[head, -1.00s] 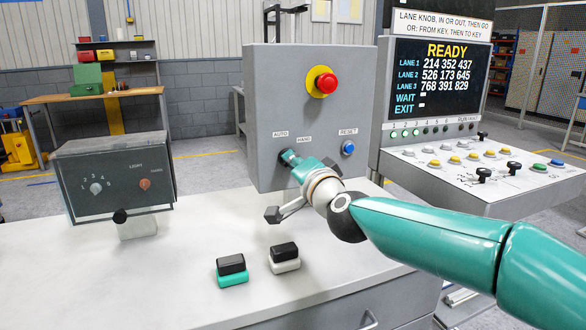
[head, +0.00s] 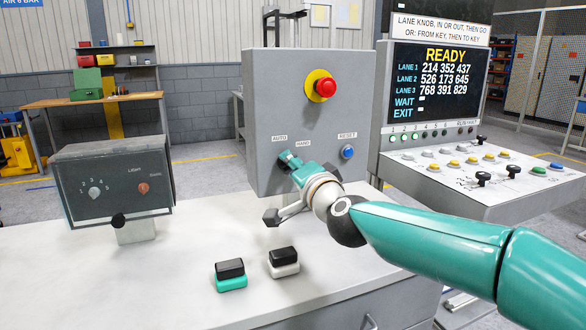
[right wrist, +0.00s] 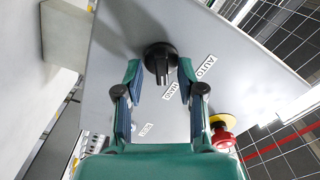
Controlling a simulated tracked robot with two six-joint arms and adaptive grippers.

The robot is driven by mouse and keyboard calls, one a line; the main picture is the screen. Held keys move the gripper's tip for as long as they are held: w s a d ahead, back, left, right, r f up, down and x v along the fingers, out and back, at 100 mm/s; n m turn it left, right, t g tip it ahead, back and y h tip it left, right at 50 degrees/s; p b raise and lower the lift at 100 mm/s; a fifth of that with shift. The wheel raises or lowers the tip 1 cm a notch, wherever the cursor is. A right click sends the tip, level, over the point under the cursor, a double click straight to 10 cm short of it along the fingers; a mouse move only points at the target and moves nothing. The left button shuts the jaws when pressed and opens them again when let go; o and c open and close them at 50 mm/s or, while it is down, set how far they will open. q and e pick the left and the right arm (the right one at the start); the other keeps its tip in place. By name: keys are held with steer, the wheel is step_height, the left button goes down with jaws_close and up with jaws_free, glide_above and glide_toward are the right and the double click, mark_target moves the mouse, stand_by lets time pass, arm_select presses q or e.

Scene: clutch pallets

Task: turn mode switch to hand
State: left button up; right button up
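The mode switch is a round black knob (right wrist: 160,56) with a raised grip bar, on the grey panel (head: 262,95). In the right wrist view, the AUTO label (right wrist: 206,67) is right of it and the HAND label (right wrist: 170,91) just below. The bar runs roughly up and down the picture between the fingers; I cannot tell surely which label it points to. My right gripper (right wrist: 160,70) is open, one finger on each side of the bar, with gaps visible. In the head view my right gripper (head: 287,158) mostly hides the knob. My left gripper is not in view.
A red emergency button (head: 327,87) on yellow and a blue RESET button (head: 347,152) share the panel. A dark control box (head: 115,185) stands left. Two small two-part blocks (head: 231,270) (head: 284,257) lie on the white bench (head: 130,285). A console (head: 480,175) is right.

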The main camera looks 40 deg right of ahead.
steer(key=v, duration=1.2)
steer(key=shift+f, duration=0.15)
